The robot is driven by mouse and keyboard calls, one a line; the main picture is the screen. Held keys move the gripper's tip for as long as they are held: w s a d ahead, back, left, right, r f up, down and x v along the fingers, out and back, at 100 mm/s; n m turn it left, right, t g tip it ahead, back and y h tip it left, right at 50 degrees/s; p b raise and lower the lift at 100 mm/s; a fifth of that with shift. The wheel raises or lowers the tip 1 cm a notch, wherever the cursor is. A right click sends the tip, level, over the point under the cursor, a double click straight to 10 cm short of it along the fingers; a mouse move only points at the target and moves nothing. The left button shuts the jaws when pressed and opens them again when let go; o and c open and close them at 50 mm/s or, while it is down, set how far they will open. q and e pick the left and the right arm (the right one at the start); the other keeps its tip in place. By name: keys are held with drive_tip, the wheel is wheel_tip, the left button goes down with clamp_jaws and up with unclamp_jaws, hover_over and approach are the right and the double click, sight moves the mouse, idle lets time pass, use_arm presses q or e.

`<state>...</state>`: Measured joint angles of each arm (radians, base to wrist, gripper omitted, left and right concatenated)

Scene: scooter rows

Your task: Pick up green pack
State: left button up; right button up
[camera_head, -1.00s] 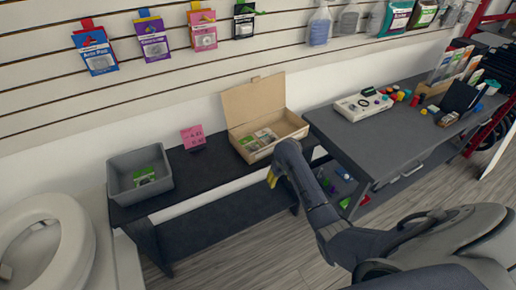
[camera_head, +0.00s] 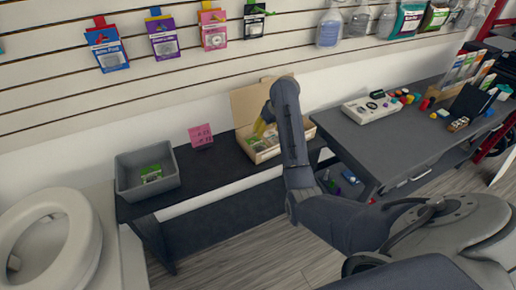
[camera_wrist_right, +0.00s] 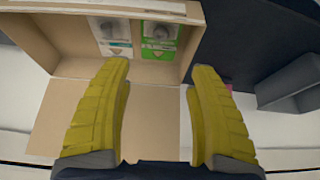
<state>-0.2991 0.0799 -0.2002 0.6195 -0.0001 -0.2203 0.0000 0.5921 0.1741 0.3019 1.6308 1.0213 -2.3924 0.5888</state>
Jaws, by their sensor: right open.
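A green pack (camera_wrist_right: 160,42) lies in an open cardboard box (camera_head: 267,155), beside a white and teal pack (camera_wrist_right: 115,38), in the right wrist view. The box stands on the low dark table with its lid raised behind. My right gripper (camera_head: 260,127) is over the box, its yellow fingers pointing into it. In the wrist view the right gripper (camera_wrist_right: 160,80) is open, with nothing between the fingers. Its arm hides part of the box in the head view. Another green pack (camera_head: 151,173) lies in a grey bin (camera_head: 133,190) at the left. My left gripper is out of view.
A pink note (camera_head: 200,135) stands between bin and box on the dark table (camera_head: 205,177). A grey workbench (camera_head: 400,140) with a white device (camera_head: 370,109) and small items is at the right. Packs hang on the slatted wall. A white round-seated object (camera_head: 75,240) is at left.

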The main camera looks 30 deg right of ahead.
sight(260, 144)
drive_tip(key=shift+x, duration=7.35)
drive_tip(key=shift+a, duration=0.1)
drive_tip(key=shift+c, duration=0.4)
drive_tip(key=c, duration=0.9)
